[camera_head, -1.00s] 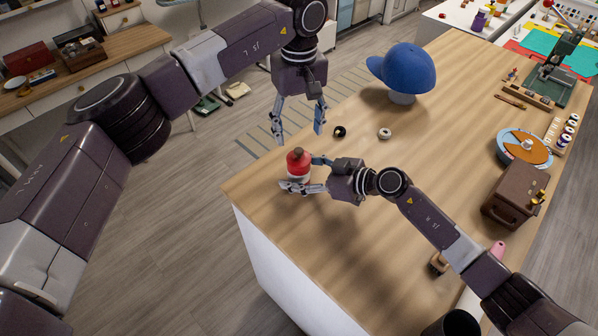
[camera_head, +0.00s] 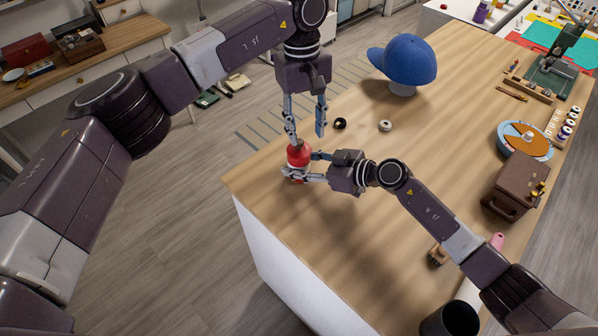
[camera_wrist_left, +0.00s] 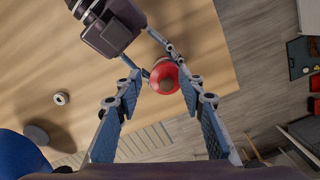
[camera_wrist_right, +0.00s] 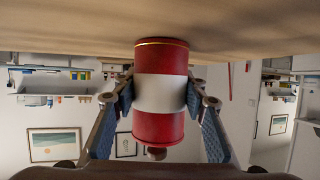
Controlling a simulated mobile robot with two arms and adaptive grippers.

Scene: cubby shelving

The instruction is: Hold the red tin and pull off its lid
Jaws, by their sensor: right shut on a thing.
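The red tin (camera_head: 299,156) stands upright near the table's left corner. The right wrist view shows its white middle band (camera_wrist_right: 160,93) and a small knob on its lid (camera_wrist_right: 156,153). My right gripper (camera_head: 304,174) is shut on the tin's body from the side, one finger at each side of it. My left gripper (camera_head: 307,135) is open, pointing down over the tin. In the left wrist view the round red lid (camera_wrist_left: 165,77) with its brownish knob shows between and beyond the open fingers. I cannot tell whether any left fingertip touches the lid.
The wooden tabletop (camera_head: 390,220) is clear around the tin, with its edge close on the left. A black ring (camera_head: 340,123) and a white ring (camera_head: 385,126) lie behind. A blue cap (camera_head: 405,62) on a stand is farther back. A brown box (camera_head: 516,186) stands at right.

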